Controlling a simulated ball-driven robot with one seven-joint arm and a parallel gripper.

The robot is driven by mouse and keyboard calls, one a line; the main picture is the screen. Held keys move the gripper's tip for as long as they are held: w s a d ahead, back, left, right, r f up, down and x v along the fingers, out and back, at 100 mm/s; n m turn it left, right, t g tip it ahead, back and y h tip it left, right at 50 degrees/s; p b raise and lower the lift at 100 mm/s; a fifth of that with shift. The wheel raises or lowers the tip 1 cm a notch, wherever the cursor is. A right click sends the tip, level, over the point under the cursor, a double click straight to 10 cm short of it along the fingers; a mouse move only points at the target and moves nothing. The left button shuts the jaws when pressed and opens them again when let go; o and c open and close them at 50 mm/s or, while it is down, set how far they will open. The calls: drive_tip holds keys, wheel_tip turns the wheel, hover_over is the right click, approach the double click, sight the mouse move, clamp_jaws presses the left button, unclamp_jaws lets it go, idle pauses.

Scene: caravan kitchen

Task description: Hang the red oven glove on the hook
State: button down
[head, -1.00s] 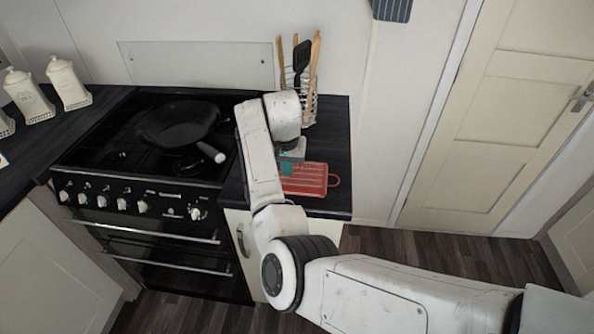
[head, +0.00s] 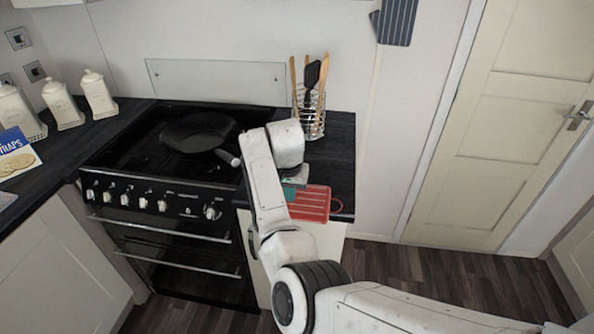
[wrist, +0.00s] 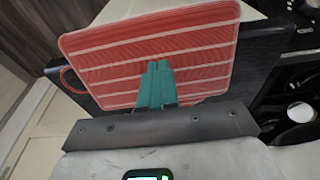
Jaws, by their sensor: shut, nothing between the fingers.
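The red oven glove (head: 312,203), with pale stripes and a red loop at one side, is at the front of the dark counter right of the cooker. It overlaps the counter's front edge in the head view. In the wrist view the glove (wrist: 150,55) spreads just beyond my fingers. My gripper (head: 292,192) is low at the glove's left part, its teal fingers (wrist: 156,85) shut together with no cloth seen between them. Whether they touch the glove is unclear. A dark blue striped glove (head: 397,20) hangs on the wall above. I cannot make out a hook.
A wire utensil holder (head: 309,115) stands at the back of the same counter (head: 335,150). A black pan (head: 198,132) sits on the hob, its handle pointing toward my arm. White canisters (head: 97,92) stand far left. The floor by the door (head: 490,130) is clear.

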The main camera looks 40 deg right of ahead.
drive_tip(key=shift+s+r+p, duration=0.2)
drive_tip(key=shift+p, duration=0.65)
drive_tip(key=shift+r+p, duration=0.15)
drive_tip(key=shift+p, duration=0.2)
drive_tip(key=s+a+b, duration=0.2)
drive_tip(key=s+a, duration=0.5)
drive_tip(key=a, duration=0.2)
drive_tip(key=shift+a, duration=0.3)
